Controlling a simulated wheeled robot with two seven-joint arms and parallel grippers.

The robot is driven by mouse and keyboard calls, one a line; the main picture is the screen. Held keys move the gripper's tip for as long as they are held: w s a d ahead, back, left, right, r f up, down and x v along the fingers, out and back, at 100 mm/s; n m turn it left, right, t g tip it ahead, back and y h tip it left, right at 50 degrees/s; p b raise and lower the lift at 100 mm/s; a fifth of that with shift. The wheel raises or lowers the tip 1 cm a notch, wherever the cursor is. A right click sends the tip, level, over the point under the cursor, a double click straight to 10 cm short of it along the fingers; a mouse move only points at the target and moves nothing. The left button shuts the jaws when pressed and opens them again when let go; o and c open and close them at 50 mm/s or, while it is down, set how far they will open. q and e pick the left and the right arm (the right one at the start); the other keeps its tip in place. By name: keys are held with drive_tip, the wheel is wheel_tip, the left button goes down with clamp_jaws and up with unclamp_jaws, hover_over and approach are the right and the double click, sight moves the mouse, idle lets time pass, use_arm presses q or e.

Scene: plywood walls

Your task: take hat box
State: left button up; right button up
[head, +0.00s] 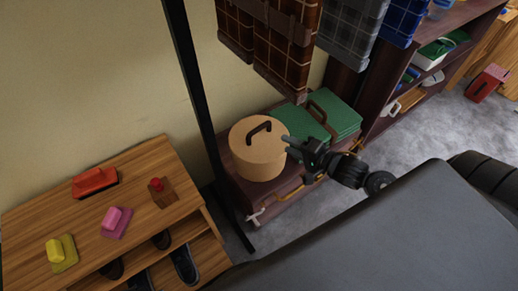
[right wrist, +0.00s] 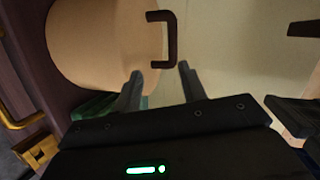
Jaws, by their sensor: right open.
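The hat box (head: 257,160) is a round tan box with a dark arched handle (head: 259,129) on its lid. My right gripper (head: 287,145) is at the box's right side, near the lid. In the right wrist view the box (right wrist: 95,40) fills the upper left, and its handle (right wrist: 171,40) is just beyond the fingertips. My right gripper (right wrist: 159,70) is open there, with nothing between its fingers. My left gripper is not in view.
A green case (head: 338,116) with a brown handle lies right of the box. A black rack post (head: 193,90) stands to its left. A wooden shoe bench (head: 130,225) with small coloured items is at left. Plaid cloths (head: 284,60) hang above.

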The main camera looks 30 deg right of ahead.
sight(262, 129)
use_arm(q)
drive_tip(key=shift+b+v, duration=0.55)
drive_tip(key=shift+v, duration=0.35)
use_arm(e)
drive_tip(key=shift+m+y, duration=0.5)
drive_tip(key=shift+y, duration=0.2)
drive_tip(key=shift+w+r+x, duration=0.1)
drive_tip(key=shift+r+x, duration=0.1)
drive_tip(key=shift+x, duration=0.8)
drive_tip(key=shift+w+r+x, duration=0.1)
drive_tip(key=shift+r+x, duration=0.1)
drive_tip(key=shift+x, duration=0.8)
drive_tip(key=shift+r+x, duration=0.2)
drive_tip(key=shift+x, duration=0.8)
